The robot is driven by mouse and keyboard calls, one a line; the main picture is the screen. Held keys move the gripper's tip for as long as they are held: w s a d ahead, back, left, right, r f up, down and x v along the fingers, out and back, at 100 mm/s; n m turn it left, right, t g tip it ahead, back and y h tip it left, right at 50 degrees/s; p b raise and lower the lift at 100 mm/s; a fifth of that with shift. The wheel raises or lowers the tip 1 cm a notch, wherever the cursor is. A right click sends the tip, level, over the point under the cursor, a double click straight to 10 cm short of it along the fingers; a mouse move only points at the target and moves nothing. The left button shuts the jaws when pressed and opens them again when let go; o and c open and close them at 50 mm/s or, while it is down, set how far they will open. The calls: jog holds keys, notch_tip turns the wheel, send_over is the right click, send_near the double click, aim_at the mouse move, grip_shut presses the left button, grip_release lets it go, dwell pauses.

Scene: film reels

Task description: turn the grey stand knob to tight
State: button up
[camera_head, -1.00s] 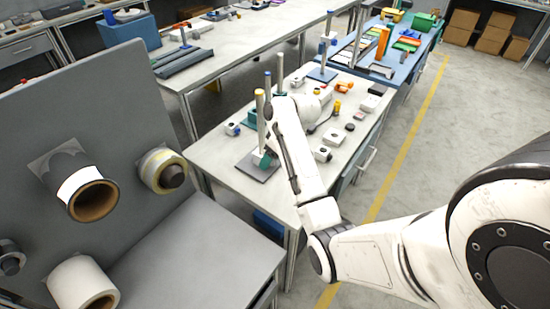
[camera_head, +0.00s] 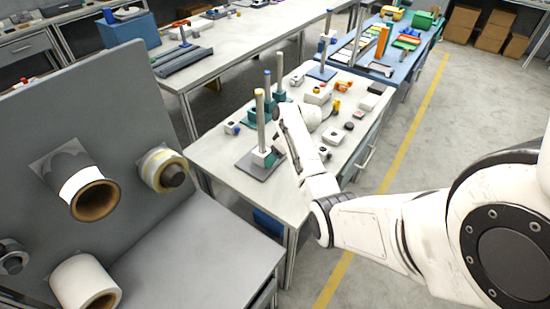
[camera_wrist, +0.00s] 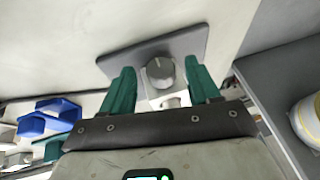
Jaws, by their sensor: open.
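The grey round knob (camera_wrist: 160,72) sits on a white block over a grey base plate (camera_wrist: 189,42) in the wrist view. My gripper (camera_wrist: 159,68) has two green fingers, one to each side of the knob, with a gap on both sides. It is open and holds nothing. A line crosses the knob face, but I cannot read any tight mark. In the head view the stand has a tall post (camera_head: 260,122), a white block (camera_head: 262,158) and a flat base plate (camera_head: 262,174). There my arm's end is right of the block and the knob cannot be made out.
The bench (camera_head: 222,172) bears other stands behind, small white boxes and dark round pieces to the right. A grey panel with tape rolls (camera_head: 95,200) stands at the left. Blue bins (camera_wrist: 45,118) show at the left of the wrist view.

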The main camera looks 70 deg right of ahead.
jog(key=shift+w+a+f, duration=0.1)
jog(key=shift+w+f, duration=0.1)
jog(key=shift+f, duration=0.2)
jog(key=c, duration=1)
jog(key=shift+d+f+t+y+b, duration=0.2)
jog(key=shift+d+t+y+b, duration=0.1)
jog(key=shift+y+b, duration=0.7)
jog(key=shift+c, duration=0.2)
jog(key=shift+r+m+y, duration=0.1)
jog(key=shift+m+y, duration=0.2)
jog(key=shift+y, duration=0.1)
jog(key=o, duration=1)
jog(key=shift+o, duration=0.2)
